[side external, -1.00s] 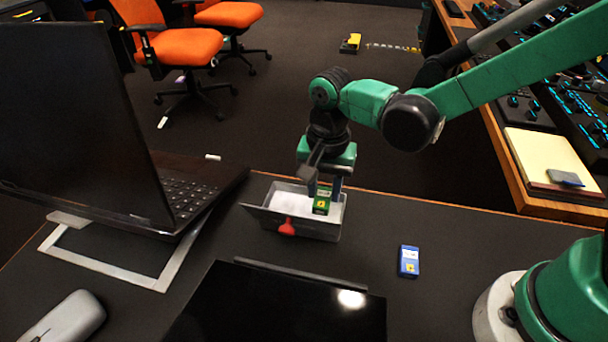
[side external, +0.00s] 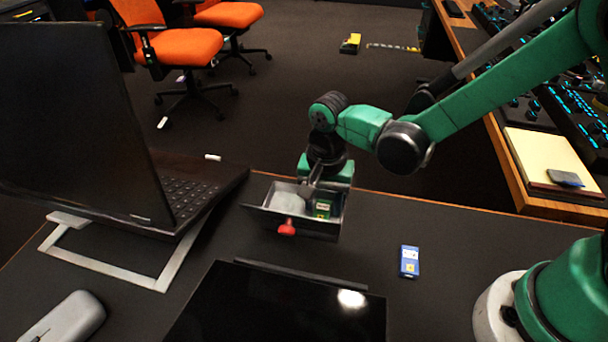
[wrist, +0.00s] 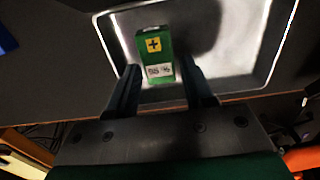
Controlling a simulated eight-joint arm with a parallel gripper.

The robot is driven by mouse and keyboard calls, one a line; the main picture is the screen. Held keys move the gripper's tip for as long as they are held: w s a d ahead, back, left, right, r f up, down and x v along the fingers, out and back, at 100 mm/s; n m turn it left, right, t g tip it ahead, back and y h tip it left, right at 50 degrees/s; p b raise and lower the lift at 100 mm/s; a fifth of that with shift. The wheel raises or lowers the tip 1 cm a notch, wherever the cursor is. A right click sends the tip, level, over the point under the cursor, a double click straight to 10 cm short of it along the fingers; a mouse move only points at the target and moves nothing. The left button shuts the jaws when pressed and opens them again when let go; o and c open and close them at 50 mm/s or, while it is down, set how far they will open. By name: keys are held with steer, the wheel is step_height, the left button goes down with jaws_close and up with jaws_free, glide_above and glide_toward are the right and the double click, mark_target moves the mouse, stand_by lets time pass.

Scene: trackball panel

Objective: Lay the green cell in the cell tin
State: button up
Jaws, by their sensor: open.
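The cell tin (side external: 312,232) is a grey open tray with a red tab on its front, on the dark desk; its rim also shows in the wrist view (wrist: 270,60). The green cell (side external: 322,208) is inside the tin, toward its right side. In the wrist view the green cell (wrist: 154,52) shows a yellow plus mark and a white label. My gripper (wrist: 160,75) is open, its two fingers on either side of the cell's near end with gaps visible. In the side view my gripper (side external: 322,190) reaches down into the tin, and its fingertips are partly hidden.
A blue cell (side external: 409,261) lies on the desk to the right of the tin. A laptop (side external: 90,130) on a stand is at the left. A dark flat panel (side external: 270,310) lies in front, and a grey case (side external: 68,318) is at the lower left.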

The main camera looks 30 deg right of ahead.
mark_target(323, 205)
step_height(323, 205, up, 12)
steer(key=f, duration=0.1)
steer(key=s+d+r+n+t, duration=0.1)
steer(key=s+d+n+t, duration=0.1)
steer(key=d+n+t, duration=0.1)
steer(key=s+d+r+n+t, duration=0.1)
steer(key=s+d+n+t, duration=0.2)
steer(key=d+n, duration=0.3)
steer(key=shift+s+d+t, duration=0.25)
steer(key=shift+d+t, duration=0.35)
steer(key=shift+d, duration=0.5)
